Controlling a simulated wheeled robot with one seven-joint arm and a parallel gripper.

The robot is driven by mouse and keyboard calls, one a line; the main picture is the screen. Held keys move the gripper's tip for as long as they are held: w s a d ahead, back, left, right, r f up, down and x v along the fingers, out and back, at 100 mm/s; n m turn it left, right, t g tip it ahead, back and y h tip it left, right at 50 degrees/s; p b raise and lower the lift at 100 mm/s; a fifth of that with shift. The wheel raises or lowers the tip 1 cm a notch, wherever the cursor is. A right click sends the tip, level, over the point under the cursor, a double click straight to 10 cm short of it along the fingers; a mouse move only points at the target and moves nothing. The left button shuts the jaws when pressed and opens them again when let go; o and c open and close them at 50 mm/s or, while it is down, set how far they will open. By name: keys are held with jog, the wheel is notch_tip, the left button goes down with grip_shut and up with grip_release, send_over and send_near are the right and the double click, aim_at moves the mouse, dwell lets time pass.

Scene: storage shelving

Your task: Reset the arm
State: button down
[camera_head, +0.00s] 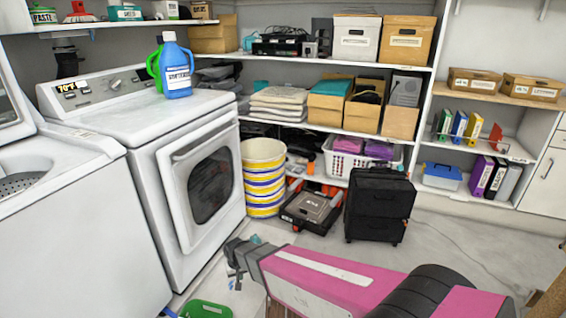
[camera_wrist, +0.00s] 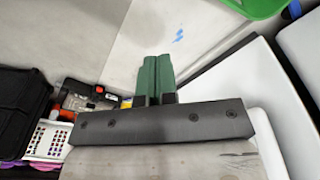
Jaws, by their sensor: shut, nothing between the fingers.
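My arm, pink with a white stripe and dark joints, reaches in from the lower right of the head view, low over the floor. My gripper (camera_head: 233,262) is at its left end, in front of the dryer (camera_head: 200,165) and above the floor. In the wrist view the two green fingers of my gripper (camera_wrist: 155,72) are side by side and touching, with nothing between them. Part of the arm is cut off by the lower picture edge.
A striped bucket (camera_head: 264,178), a black case (camera_head: 380,205) and a toolbox (camera_head: 311,208) stand on the floor beyond my arm. A green container (camera_head: 205,309) is at the bottom edge. A blue bottle (camera_head: 175,68) stands on the dryer. Open floor (camera_head: 455,240) lies at the right.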

jog(key=d+r+m, duration=0.1)
jog(key=d+r, duration=0.6)
jog(key=d, duration=0.5)
jog(key=w+d+r+m, duration=0.1)
jog(key=d+r, duration=0.5)
jog(key=d, duration=0.6)
jog(key=w+d+r+m+g, duration=0.1)
jog(key=d+r+m, duration=0.1)
jog(key=d+r, duration=0.5)
jog(key=d, duration=0.6)
jog(key=shift+r, duration=0.3)
jog(key=shift+d, duration=0.15)
